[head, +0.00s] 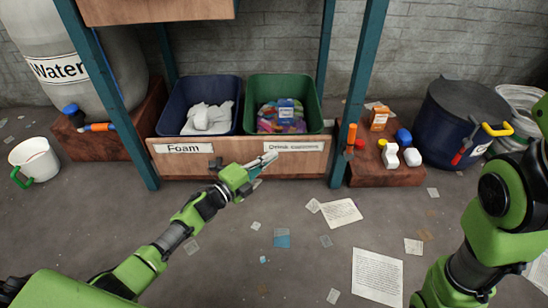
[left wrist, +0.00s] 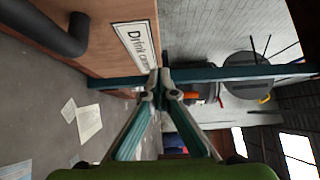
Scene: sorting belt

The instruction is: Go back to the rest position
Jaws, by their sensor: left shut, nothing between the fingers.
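My left gripper (head: 264,164) reaches in from the left in the head view, in front of the shelf's front board. Its fingers are shut with nothing between them. In the left wrist view the closed fingertips (left wrist: 160,75) show before the board's "Drink" label (left wrist: 131,47). My right arm (head: 490,210) stands at the right edge of the head view; its gripper is not seen. The blue "Foam" bin (head: 168,125) holds white pieces. The green bin (head: 313,118) beside it holds colourful items and a blue-and-white carton.
A brown box (head: 400,176) with small bottles and containers stands right of the shelf. A dark blue barrel (head: 450,125) is beside it. A white bucket (head: 35,160) stands at the far left. Paper sheets (head: 378,275) lie on the floor. The shelf's teal posts (head: 360,80) flank the bins.

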